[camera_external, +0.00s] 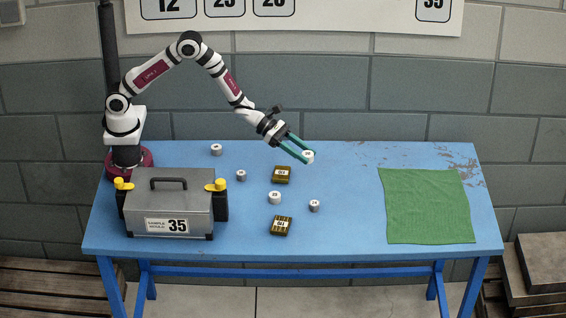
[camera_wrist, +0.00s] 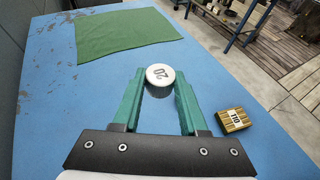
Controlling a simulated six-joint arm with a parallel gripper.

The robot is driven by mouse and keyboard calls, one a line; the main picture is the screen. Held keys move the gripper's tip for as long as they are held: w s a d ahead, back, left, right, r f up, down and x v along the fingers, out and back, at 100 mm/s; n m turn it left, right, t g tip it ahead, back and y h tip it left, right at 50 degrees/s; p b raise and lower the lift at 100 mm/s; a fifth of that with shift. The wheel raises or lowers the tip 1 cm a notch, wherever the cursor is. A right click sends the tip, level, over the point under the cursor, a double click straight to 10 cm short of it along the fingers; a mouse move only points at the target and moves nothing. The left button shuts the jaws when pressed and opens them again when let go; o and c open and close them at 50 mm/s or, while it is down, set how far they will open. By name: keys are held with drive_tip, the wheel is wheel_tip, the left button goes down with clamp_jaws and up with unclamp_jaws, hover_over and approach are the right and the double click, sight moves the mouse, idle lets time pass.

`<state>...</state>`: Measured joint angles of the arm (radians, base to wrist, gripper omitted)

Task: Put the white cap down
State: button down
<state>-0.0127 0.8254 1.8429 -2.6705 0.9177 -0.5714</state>
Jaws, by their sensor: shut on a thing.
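My gripper (camera_external: 299,150) is shut on a white cap (camera_external: 308,157), held between the tips of its green fingers. In the wrist view the cap (camera_wrist: 160,74) shows a round white top with a dark number, apparently 20, between the fingertips (camera_wrist: 159,82). The gripper reaches over the far middle part of the blue table, and the cap appears raised above it, though the exact height is hard to tell.
Two brass-coloured blocks lie mid-table (camera_external: 281,174) and near the front (camera_external: 282,226). A grey mould case (camera_external: 196,195) marked 35 with yellow latches stands at left. A green cloth (camera_external: 425,205) lies at right. The blue table (camera_external: 350,220) is clear between caps and cloth.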

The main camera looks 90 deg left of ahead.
drive_tip(key=s+a+r, duration=0.2)
drive_tip(key=r, duration=0.6)
drive_tip(key=s+a+r, duration=0.2)
drive_tip(key=s+r, duration=0.1)
drive_tip(key=r, duration=0.5)
drive_tip(key=s+a+r+n+t+y, duration=0.1)
drive_tip(key=s+a+r+n+y, duration=0.3)
drive_tip(key=s+r, duration=0.85)
drive_tip(key=s+d+f+n+y, duration=0.2)
drive_tip(key=s+d+f, duration=0.1)
drive_tip(key=d+f, duration=0.15)
drive_tip(key=n+g+y, duration=1.2)
drive_tip(key=n+y, duration=0.2)
drive_tip(key=n, duration=0.3)
hover_over(248, 156)
drive_tip(key=f, duration=3.1)
drive_tip(key=shift+s+d, duration=0.1)
drive_tip(key=shift+d, duration=0.25)
drive_tip(key=f, duration=0.4)
drive_tip(key=shift+a, duration=0.3)
drive_tip(key=shift+f, duration=0.1)
